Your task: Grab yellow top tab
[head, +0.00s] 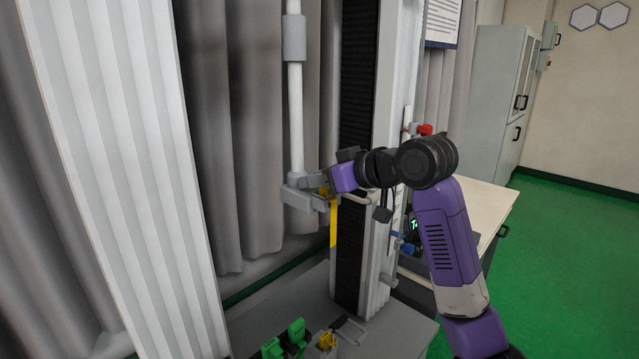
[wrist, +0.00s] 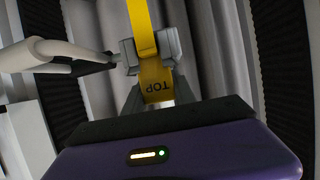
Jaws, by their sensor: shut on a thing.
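The yellow top tab (wrist: 155,78) is a flat strip with the dark word "TOP", upside down in the wrist view. In the head view, the yellow strip (head: 333,224) hangs down below my gripper (head: 326,190). My gripper, also in the wrist view (wrist: 150,55), is shut on the tab, with a grey fingertip on each side of it. The tab's top end is largely hidden by the gripper and the grey clamp in the head view. The grey clamp (head: 299,197) at the foot of a pale vertical rod (head: 296,110) is close beside my gripper.
A white ribbed column (head: 125,170) stands at left and a tall black-and-white column (head: 357,255) just behind the gripper. Green blocks (head: 297,332) and a yellow block (head: 326,341) sit on the grey base below. A pale table (head: 485,207) is at right.

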